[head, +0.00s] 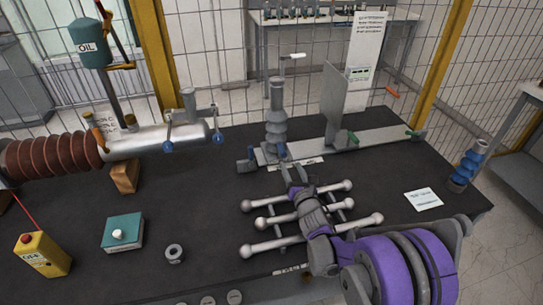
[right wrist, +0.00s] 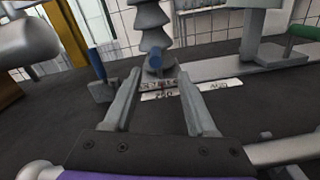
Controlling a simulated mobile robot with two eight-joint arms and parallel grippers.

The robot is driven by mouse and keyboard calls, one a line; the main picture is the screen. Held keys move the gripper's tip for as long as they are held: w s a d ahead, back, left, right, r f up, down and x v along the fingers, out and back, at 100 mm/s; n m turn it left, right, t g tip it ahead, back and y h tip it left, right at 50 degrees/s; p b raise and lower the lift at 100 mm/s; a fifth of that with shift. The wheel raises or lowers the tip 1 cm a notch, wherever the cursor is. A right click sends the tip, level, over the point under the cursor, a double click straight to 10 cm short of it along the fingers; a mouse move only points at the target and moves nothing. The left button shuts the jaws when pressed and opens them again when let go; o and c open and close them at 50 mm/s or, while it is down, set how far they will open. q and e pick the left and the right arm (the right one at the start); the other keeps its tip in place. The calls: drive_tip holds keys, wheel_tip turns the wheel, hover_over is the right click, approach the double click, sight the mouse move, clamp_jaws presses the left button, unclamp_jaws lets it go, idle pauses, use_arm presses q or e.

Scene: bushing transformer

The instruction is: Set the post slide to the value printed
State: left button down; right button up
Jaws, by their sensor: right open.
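A grey ribbed post (head: 277,120) stands at the left part of a long grey rail (head: 375,138) on the black table. A blue knob (right wrist: 156,62) shows at its foot, and a blue-handled piece (right wrist: 98,66) stands at the rail's left end. A white scale strip (right wrist: 190,89) with printed marks lies in front of the post; its figures are too blurred to read surely. My right gripper (head: 291,170) is open and empty, in front of the post, its fingers (right wrist: 160,92) on either side of the knob in the picture, apparently short of it. My left gripper is out of view.
A rack of ball-ended bars (head: 262,224) lies beneath my right arm.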

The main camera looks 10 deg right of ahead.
sight(284, 156)
drive_tip(key=shift+w+a+f+n, duration=0.15)
drive_tip(key=shift+w+a+n, duration=0.2)
drive_tip(key=shift+w+n, duration=0.15)
drive_tip(key=w+p, duration=0.1)
drive_tip(key=w, duration=0.6)
drive_tip(key=shift+a, duration=0.15)
clamp_jaws()
idle(0.9)
